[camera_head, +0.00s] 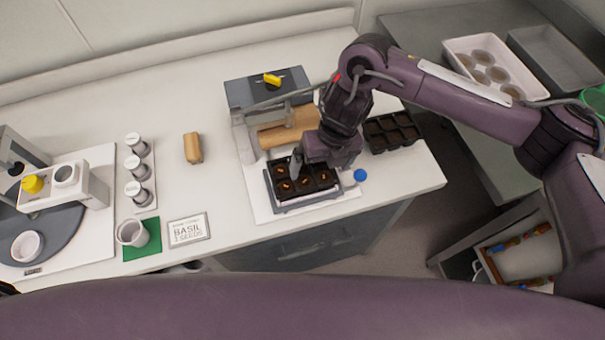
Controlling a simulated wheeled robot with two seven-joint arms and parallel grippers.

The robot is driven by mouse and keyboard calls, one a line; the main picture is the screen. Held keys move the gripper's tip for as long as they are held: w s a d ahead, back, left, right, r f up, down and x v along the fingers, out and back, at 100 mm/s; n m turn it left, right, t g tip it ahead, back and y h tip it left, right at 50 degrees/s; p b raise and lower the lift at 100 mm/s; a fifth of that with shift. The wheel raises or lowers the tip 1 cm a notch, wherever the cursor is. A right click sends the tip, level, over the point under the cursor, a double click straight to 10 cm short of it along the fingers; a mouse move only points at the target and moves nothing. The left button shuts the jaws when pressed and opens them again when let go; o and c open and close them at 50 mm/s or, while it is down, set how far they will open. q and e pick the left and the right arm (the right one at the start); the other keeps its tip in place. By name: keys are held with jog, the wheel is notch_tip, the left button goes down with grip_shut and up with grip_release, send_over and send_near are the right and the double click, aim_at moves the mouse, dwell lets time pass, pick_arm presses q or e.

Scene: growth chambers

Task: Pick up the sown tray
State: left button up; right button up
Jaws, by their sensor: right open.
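The sown tray (303,184) is a black tray of soil-filled cells with small orange-brown marks on the soil. It sits in a grey frame on a white board near the counter's front edge. My right gripper (299,163) is open and points down at the tray's back edge. The gripper and wrist hide part of the back row, and I cannot tell whether the fingers touch the tray. My left gripper is not in view.
Another black cell tray (391,131) lies to the right. A grey device (267,88) with a yellow knob stands behind. A blue round thing (360,175) sits beside the frame. A sign reading basil (188,230), a green mat (144,247) and white bottles (138,169) are left.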

aim_at(316, 180)
jog(key=shift+s+a+f+p, duration=0.1)
jog(key=shift+a+f+p, duration=0.05)
jog(key=shift+f, duration=0.85)
jog(key=shift+s+a+f+p, duration=0.1)
jog(key=shift+a+f+p, duration=0.05)
jog(key=shift+f, duration=0.85)
jog(key=c, duration=0.9)
jog(key=shift+r, duration=0.15)
